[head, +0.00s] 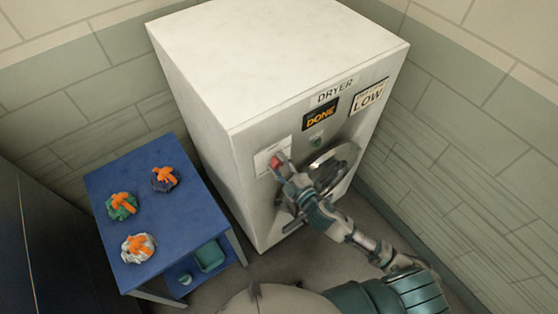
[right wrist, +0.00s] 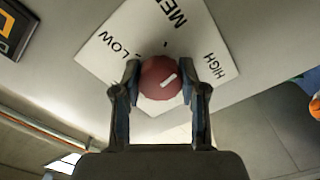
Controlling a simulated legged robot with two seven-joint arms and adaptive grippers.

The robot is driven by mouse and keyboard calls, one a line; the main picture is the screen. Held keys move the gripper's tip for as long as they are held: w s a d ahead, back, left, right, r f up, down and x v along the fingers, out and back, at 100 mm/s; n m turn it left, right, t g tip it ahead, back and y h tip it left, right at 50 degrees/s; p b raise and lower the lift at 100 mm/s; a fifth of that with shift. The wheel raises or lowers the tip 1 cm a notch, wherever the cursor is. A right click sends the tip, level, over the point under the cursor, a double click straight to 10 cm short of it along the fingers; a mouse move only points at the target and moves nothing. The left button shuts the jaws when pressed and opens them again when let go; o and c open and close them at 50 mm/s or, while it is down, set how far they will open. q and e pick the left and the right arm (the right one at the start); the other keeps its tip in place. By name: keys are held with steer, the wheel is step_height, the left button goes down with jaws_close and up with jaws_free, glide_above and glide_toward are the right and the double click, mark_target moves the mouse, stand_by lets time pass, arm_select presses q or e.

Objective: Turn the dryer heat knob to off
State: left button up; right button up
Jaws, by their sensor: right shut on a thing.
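The dryer (head: 275,60) is a white cabinet with its front facing right. Its red heat knob (head: 275,161) sits on a white label plate (head: 264,159) at the front's left side. In the right wrist view the round knob (right wrist: 152,70) has a short white mark right of its middle, slanting up to the right, on the side of HIGH. LOW, MED and HIGH show on the plate (right wrist: 125,35); no OFF word is visible. My right gripper (right wrist: 160,85) is shut on the knob, one finger on each side. My left gripper is not in view.
The round dryer door (head: 345,155) lies under and beside my right arm. A dark DONE display (head: 321,115) and a LOW sign (head: 369,97) are above it. A blue table (head: 150,217) with several orange-strapped bundles stands left; a teal bin (head: 210,256) is on its lower shelf.

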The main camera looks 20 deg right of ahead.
steer(key=n+p, duration=0.2)
steer(key=n, duration=0.2)
steer(key=shift+s+f+n, duration=0.1)
steer(key=shift+f+n, duration=0.05)
steer(key=shift+n, duration=0.15)
steer(key=n+p, duration=0.1)
steer(key=n, duration=0.2)
steer(key=shift+n+p, duration=0.35)
steer(key=shift+n, duration=0.05)
steer(key=n, duration=0.2)
steer(key=shift+f+n, duration=0.15)
steer(key=shift+n, duration=0.15)
steer(key=n, duration=0.3)
steer(key=shift+f+n, duration=0.1)
steer(key=shift+n, duration=0.2)
steer(key=n, duration=0.4)
steer(key=shift+n, duration=0.3)
steer(key=n, duration=1)
steer(key=shift+n, duration=2.5)
